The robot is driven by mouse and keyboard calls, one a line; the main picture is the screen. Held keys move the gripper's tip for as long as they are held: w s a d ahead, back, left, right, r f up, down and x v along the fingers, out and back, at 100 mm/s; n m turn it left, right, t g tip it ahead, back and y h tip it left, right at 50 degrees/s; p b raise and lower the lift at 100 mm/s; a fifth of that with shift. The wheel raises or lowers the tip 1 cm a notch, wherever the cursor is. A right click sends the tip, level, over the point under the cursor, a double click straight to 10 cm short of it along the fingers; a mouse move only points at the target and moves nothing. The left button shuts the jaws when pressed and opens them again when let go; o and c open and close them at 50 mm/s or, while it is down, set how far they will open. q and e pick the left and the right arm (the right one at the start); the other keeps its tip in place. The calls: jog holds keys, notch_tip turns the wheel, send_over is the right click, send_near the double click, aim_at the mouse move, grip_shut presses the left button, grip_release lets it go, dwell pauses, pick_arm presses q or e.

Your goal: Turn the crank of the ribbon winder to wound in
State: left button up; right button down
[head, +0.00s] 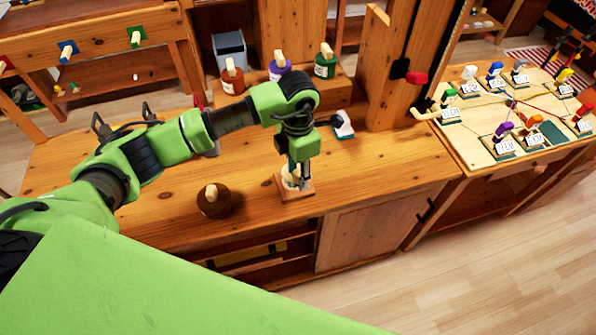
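My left arm reaches in from the left over the wooden bench, and its gripper (298,178) points down at a small device on the bench. The device has a square reddish-wood base (293,194) and a pale, roundish part above it; it looks like the ribbon winder. The gripper's fingers are at the pale part and cover much of it. I cannot make out the crank, or whether the fingers are closed on anything. My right gripper is not in view.
A dark brown round piece with a pale knob (213,200) stands left of the device. Red (232,77), purple (279,67) and green (325,62) knobbed bottles stand on a raised shelf behind. A white-topped block (342,125) lies behind. The bench's right part (400,165) is clear. A labelled board (465,140) stands right.

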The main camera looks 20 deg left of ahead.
pick_arm(q)
notch_tip(320, 180, up, 12)
dwell(0.6)
